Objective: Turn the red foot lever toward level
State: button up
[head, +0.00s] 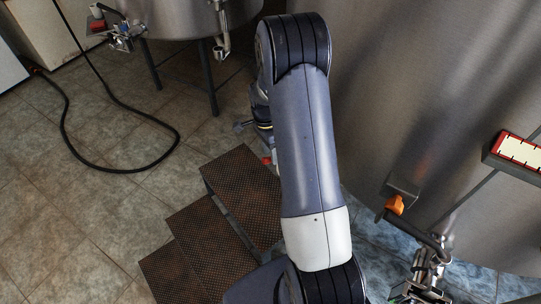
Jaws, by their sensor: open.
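A small red piece (267,160) shows just left of my arm, above the top step, and may be the red foot lever. Most of it is hidden behind my arm, so its tilt cannot be read. My gripper (241,126) is partly hidden behind my forearm; a small grey part sticks out to the left, above and left of the red piece. It is open, and nothing is seen held in it. Whether it touches the red piece cannot be told.
Brown perforated steps (243,185) stand below my arm. A large steel tank (420,90) fills the right, with an orange handle (395,205) and pipe fittings (428,265). A black hose (178,135) loops on the tiled floor. Another tank (175,15) stands behind. The left floor is open.

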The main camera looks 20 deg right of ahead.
jog(key=shift+s+d+f, duration=0.2)
jog(key=shift+s+f, duration=0.05)
jog(key=shift+f, duration=0.2)
jog(key=shift+s+d+f, duration=0.15)
jog(key=shift+s+f, duration=0.1)
jog(key=shift+f, duration=0.15)
jog(key=shift+w, duration=0.1)
jog(key=shift+c, duration=0.2)
